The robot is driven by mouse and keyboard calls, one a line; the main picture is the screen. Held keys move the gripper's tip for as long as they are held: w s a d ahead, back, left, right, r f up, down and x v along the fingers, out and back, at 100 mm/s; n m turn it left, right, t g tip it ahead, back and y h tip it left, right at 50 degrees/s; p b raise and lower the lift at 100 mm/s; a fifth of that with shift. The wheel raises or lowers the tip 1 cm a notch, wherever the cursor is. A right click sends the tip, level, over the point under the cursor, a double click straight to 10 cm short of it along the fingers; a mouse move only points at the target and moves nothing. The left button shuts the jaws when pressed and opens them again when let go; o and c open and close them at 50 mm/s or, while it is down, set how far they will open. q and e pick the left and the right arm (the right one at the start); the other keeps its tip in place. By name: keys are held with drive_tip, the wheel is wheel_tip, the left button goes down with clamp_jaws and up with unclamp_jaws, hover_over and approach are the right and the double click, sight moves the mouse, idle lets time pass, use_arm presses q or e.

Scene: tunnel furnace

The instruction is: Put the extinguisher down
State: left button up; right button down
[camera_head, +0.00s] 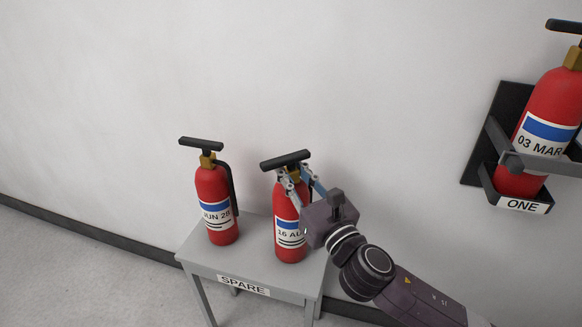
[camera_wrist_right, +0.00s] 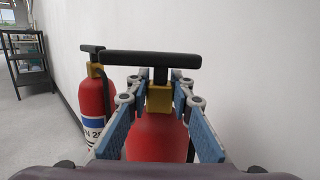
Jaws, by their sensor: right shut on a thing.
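A red extinguisher with a label reading "16 A…" (camera_head: 290,247) is upright on the right part of the grey table marked SPARE (camera_head: 200,258). Its base appears to rest on the tabletop. My right gripper (camera_head: 293,180) is shut on its neck, just under the black handle. In the right wrist view the two blue-padded fingers (camera_wrist_right: 166,105) stand on either side of the brass neck and red body (camera_wrist_right: 157,140). My left gripper is in neither view.
Another red extinguisher, labelled "JUN 28" (camera_head: 213,190), stands on the table's left part, close by. A third extinguisher (camera_head: 549,105) sits in a wall bracket marked ONE (camera_head: 521,205) at the right. A white wall is behind the table. A dark shelf (camera_wrist_right: 28,60) stands far left.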

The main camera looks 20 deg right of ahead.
drive_tip(key=shift+r, duration=0.35)
drive_tip(key=c, duration=2)
unclamp_jaws()
drive_tip(key=shift+f, duration=0.35)
drive_tip(key=shift+o, duration=1.4)
drive_tip(key=shift+s, duration=0.15)
